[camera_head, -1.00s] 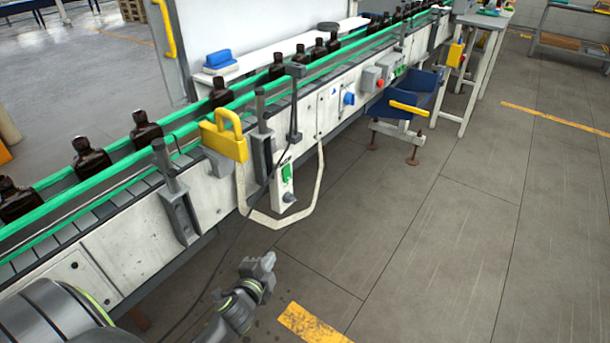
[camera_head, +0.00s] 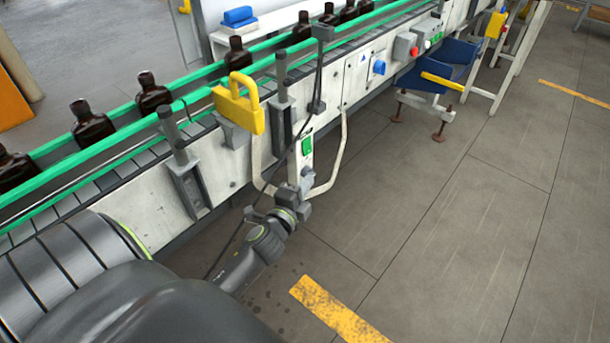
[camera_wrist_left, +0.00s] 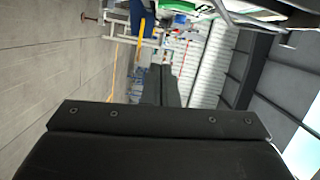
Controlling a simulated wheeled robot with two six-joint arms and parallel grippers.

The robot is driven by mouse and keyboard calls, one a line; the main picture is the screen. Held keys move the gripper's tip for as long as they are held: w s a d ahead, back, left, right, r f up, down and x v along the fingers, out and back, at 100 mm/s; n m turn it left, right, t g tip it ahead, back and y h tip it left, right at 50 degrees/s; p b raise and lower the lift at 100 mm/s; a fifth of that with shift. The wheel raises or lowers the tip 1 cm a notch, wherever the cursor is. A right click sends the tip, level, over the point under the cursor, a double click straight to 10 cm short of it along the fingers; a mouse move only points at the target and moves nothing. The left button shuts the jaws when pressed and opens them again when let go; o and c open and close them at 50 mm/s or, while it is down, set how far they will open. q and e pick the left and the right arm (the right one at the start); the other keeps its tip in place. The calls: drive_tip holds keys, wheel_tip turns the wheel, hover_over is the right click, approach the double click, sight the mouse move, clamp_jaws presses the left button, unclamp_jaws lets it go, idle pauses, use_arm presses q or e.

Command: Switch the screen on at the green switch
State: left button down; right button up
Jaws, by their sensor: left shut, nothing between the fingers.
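The green switch (camera_head: 307,145) sits on a narrow white plate on the side of the conveyor, with a black cable running past it. My left gripper (camera_head: 303,187) is shut and empty. In the head view it is just below the green switch and overlaps the lower part of the white plate; I cannot tell if it touches it. In the left wrist view its dark closed fingers (camera_wrist_left: 160,86) point ahead, and the switch cannot be made out. My right gripper is not in view. No screen can be made out.
The conveyor (camera_head: 225,170) with green rails carries several amber bottles (camera_head: 93,126). A yellow handle (camera_head: 240,103) and bent white bar (camera_head: 336,165) stick out near the switch. A red button (camera_head: 413,51), blue knob (camera_head: 379,67) and blue bin (camera_head: 440,74) are further right.

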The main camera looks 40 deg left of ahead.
sight(307, 146)
use_arm(q)
drive_tip(key=w+a, duration=0.1)
drive_tip(key=w, duration=0.1)
drive_tip(key=w+a, duration=0.2)
drive_tip(key=w, duration=0.1)
drive_tip(key=w+a+b, duration=0.1)
drive_tip(key=w+a, duration=0.1)
drive_tip(key=w, duration=0.1)
drive_tip(key=shift+w+a+f, duration=0.15)
drive_tip(key=shift+w+f, duration=0.1)
drive_tip(key=shift+f, duration=0.15)
drive_tip(key=shift+a+f+m+b, duration=0.3)
drive_tip(key=shift+b, duration=0.4)
drive_tip(key=shift+r, duration=0.2)
